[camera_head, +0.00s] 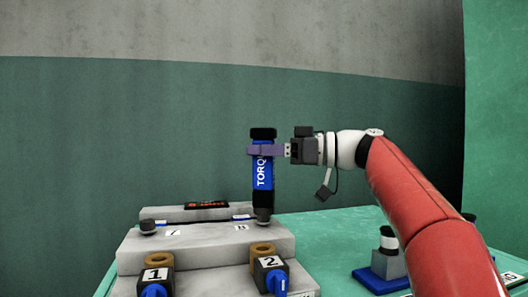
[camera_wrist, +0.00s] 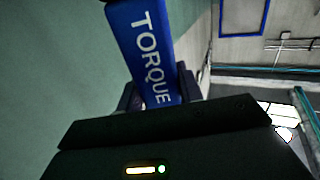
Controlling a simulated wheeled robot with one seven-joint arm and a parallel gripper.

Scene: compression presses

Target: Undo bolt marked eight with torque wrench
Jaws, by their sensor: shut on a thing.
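My gripper (camera_head: 267,150) is shut on the blue torque wrench (camera_head: 263,174), which stands upright with black ends. The wrench's lower end is over a dark bolt (camera_head: 263,214) at the right of the upper step of the grey block (camera_head: 205,245); I cannot tell if they touch. A small label (camera_head: 241,227) sits beside that bolt, but its number is too small to read surely. Another dark bolt (camera_head: 148,227) stands at the left by a label that looks like 7 (camera_head: 173,233). In the wrist view the wrench (camera_wrist: 148,50) shows between the fingers (camera_wrist: 160,97).
On the lower step are two blue parts with brown rings, marked 1 (camera_head: 155,274) and 2 (camera_head: 270,262). A dark sign (camera_head: 206,205) lies at the back of the block. A grey fixture on a blue base (camera_head: 384,279) stands at the right, partly behind my arm.

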